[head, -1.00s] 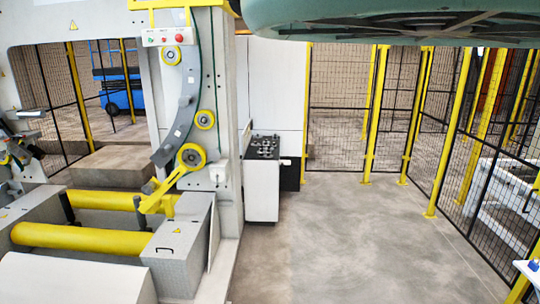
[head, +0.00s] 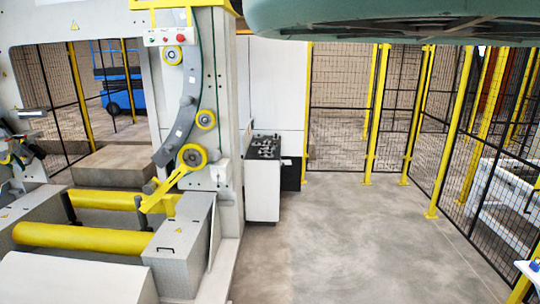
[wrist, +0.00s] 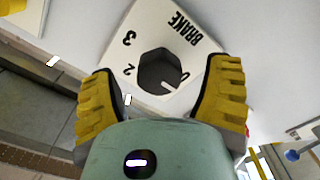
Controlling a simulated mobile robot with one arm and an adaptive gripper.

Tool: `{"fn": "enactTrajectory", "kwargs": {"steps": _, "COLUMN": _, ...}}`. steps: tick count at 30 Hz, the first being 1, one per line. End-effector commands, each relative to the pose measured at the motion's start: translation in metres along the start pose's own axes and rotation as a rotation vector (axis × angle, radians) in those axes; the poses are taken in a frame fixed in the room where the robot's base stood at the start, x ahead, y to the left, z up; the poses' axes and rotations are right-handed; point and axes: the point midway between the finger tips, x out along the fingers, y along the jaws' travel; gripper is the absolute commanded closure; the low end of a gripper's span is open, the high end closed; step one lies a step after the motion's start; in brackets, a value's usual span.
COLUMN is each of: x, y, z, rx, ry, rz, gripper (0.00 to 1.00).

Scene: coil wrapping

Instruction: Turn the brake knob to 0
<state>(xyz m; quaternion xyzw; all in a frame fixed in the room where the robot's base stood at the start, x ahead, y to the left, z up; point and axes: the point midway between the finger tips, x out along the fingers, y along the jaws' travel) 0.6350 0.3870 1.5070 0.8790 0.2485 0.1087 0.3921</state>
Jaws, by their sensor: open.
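The dark, faceted brake knob (wrist: 158,72) sits on a white plate (wrist: 172,32) marked BRAKE in the wrist view. The figures 3 and 2 are on the knob's left, and a partly covered figure that looks like 0 is on its right. A white line on the knob points to the lower right, close to that figure. My gripper (wrist: 163,75) is open, with one yellow ridged finger on each side of the knob. Gaps show between the fingers and the knob. I cannot make out the knob in the head view.
The wrapping machine column (head: 222,120) with yellow rollers (head: 80,237) stands at the left in the head view. A white cabinet (head: 262,195) stands beside it. Yellow-post mesh fencing (head: 340,110) closes the back and right. The floor in the middle right is clear.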

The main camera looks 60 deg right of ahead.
Motion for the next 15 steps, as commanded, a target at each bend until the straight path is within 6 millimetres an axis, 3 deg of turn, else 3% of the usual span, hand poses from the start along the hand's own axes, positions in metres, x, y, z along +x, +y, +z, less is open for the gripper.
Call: {"fn": "enactTrajectory", "kwargs": {"steps": 15, "x": -0.073, "y": -0.001, "z": -0.002, "rx": -0.001, "ry": 0.007, "rz": -0.002, "gripper": 0.23}}
